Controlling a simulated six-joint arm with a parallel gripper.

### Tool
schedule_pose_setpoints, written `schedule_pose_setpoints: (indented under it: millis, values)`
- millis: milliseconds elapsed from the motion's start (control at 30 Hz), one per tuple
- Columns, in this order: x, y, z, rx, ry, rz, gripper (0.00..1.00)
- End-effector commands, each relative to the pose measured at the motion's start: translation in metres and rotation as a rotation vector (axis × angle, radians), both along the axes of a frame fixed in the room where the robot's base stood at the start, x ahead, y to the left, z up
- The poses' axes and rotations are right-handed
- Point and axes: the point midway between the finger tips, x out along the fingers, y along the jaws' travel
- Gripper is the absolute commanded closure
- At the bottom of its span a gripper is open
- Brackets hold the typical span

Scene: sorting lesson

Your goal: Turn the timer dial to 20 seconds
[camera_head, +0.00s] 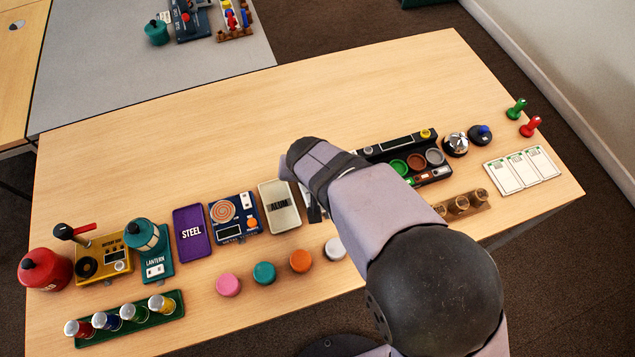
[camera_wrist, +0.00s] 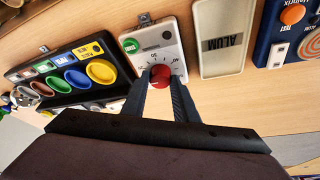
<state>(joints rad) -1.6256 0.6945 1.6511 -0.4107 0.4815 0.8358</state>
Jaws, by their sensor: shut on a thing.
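The timer (camera_wrist: 153,43) is a pale grey box with a green button, a small display and a dial scale, seen in the wrist view. Its red dial (camera_wrist: 161,75) sits at the lower part of the face. My gripper (camera_wrist: 160,85) has its two dark fingers on either side of the red dial, shut on it. The dial's pointer and the number it points to cannot be read.
The ALUM tray (camera_head: 279,207) stands close beside the timer. On its other side is a black sorting panel (camera_head: 396,148) with coloured cups. Coloured pucks, including an orange one (camera_head: 301,261), lie near the front. The table's back middle (camera_head: 200,120) is clear.

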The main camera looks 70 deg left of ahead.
Motion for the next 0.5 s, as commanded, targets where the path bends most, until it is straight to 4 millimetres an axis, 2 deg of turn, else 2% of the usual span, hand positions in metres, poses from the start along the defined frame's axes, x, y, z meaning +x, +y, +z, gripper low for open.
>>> schedule_pose_setpoints:
  millis: [33, 500]
  values:
    - [-0.0013, 0.0024, -0.0084, 0.007, 0.000, -0.039, 0.96]
    - [-0.0025, 0.0026, -0.0021, 0.002, 0.001, -0.385, 0.96]
